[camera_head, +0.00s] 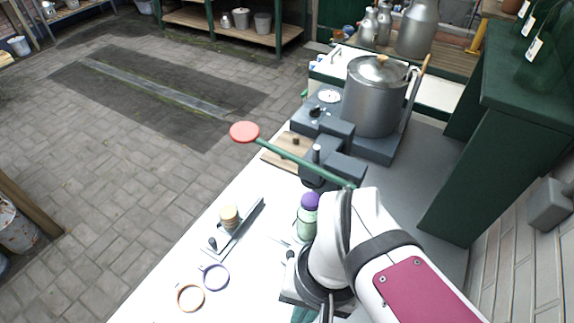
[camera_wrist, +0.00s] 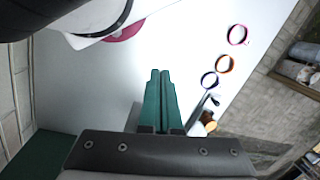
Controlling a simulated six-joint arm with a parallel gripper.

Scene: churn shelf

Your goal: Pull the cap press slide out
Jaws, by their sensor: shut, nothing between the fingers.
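A flat metal rail-like piece (camera_head: 247,222), which looks like the slide, lies on the white bench. It has a dark knob (camera_head: 212,243) at its near end and a tan round piece (camera_head: 229,216) on it. The dark grey press (camera_head: 330,160), with a long green lever and a red end (camera_head: 245,131), stands further back. The knob also shows in the wrist view (camera_wrist: 215,100). My gripper (camera_wrist: 160,73) is shut and empty, its green fingers together, apart from the slide. In the head view my gripper (camera_head: 303,314) is mostly hidden by my arm at the bottom.
A bottle with a purple cap (camera_head: 309,201) stands between my arm and the slide. A purple ring (camera_head: 215,277) and an orange ring (camera_head: 190,297) lie nearby. A large metal churn (camera_head: 375,98) stands behind the press. A dark green shelf (camera_head: 490,150) stands at right.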

